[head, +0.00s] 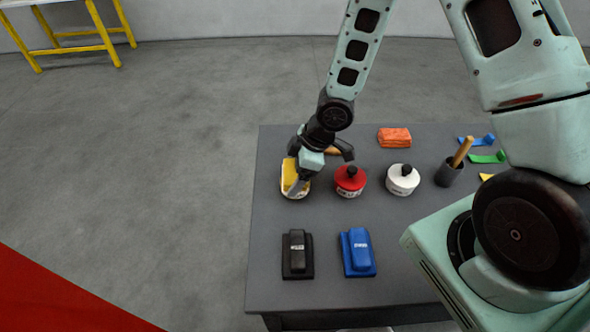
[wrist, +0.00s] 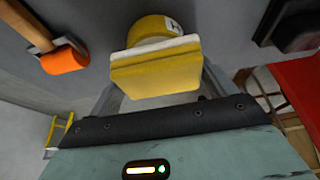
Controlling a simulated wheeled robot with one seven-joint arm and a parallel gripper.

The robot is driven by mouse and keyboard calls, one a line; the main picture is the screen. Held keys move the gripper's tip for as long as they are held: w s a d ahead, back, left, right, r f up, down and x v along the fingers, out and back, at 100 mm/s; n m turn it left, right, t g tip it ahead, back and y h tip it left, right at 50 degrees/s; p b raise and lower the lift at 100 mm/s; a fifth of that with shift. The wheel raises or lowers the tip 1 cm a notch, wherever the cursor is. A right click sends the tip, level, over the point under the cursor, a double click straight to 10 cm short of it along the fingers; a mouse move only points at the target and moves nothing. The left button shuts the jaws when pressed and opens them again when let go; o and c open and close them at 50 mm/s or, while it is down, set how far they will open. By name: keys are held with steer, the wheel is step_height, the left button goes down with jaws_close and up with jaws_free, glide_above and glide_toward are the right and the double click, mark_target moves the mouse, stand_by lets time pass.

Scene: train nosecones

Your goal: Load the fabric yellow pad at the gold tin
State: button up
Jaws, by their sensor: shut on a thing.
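The yellow fabric pad (head: 289,172) is held in my gripper (head: 314,172) at the left side of the grey table. In the wrist view the pad (wrist: 155,72) is yellow with a white layer along its far edge, and it lies between my two fingers (wrist: 162,95). The gold tin (head: 296,194) stands under and beside the pad in the head view. Its yellow side and a pale label show just past the pad in the wrist view (wrist: 147,27). The pad hides much of the tin. I cannot tell whether they touch.
A red tin (head: 350,183) and a white tin (head: 403,181), both black-knobbed, stand to the right. A dark cup (head: 448,174) holds a wooden handle. Black (head: 297,255) and blue (head: 357,252) blocks lie nearer. An orange block (head: 394,137) lies behind. An orange-ended tool (wrist: 65,59) is nearby.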

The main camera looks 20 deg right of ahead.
stand_by(0.3)
step_height(320, 180, up, 7)
steer(key=p, duration=0.7)
steer(key=shift+f, duration=0.1)
stand_by(0.8)
